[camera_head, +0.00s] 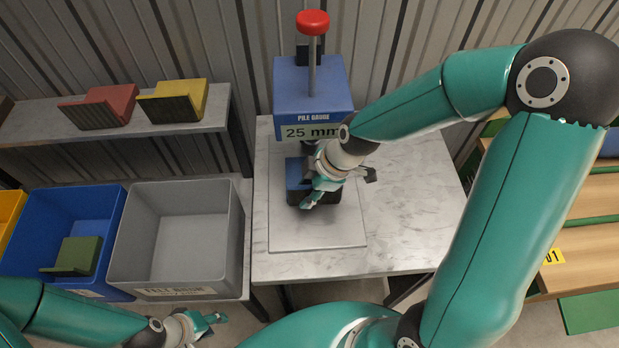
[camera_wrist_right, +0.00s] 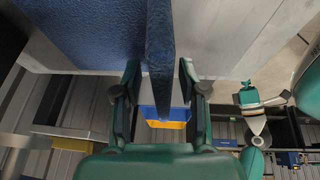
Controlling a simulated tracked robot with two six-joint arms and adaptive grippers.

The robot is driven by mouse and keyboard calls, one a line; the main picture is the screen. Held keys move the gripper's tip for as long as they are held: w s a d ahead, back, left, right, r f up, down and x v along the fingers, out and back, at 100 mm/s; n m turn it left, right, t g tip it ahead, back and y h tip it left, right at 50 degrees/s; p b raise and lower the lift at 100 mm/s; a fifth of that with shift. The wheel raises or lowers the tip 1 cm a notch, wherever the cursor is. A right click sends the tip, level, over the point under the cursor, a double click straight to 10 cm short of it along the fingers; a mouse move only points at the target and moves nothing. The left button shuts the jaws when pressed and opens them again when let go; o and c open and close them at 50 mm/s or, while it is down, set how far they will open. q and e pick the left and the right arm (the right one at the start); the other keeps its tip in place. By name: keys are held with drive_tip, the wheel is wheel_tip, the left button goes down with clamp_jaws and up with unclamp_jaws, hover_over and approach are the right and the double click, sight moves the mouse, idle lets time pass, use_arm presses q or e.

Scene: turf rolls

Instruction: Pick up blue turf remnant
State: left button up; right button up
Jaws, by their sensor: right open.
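The blue turf remnant (camera_head: 294,174) stands on the pale plate of the pile gauge, partly hidden by my right gripper. In the right wrist view it has a broad blue textured face and a thin upright part (camera_wrist_right: 160,50). My right gripper (camera_head: 318,196) is over the remnant. In the wrist view its two fingers (camera_wrist_right: 160,92) are open on either side of the thin part, with a visible gap at each side. My left gripper (camera_head: 213,325) is low at the front, away from the remnant, and looks open and empty.
The pile gauge (camera_head: 312,85) with a red knob stands behind the remnant on a marble-topped table (camera_head: 420,225). To the left are a grey bin (camera_head: 180,190), a blue bin (camera_head: 75,205) holding a green remnant (camera_head: 78,255), and a shelf with red (camera_head: 105,105) and yellow (camera_head: 175,100) remnants.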

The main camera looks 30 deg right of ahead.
drive_tip(key=shift+f+b, duration=0.25)
drive_tip(key=shift+b, duration=0.3)
idle(0.4)
drive_tip(key=shift+c, duration=0.2)
clamp_jaws()
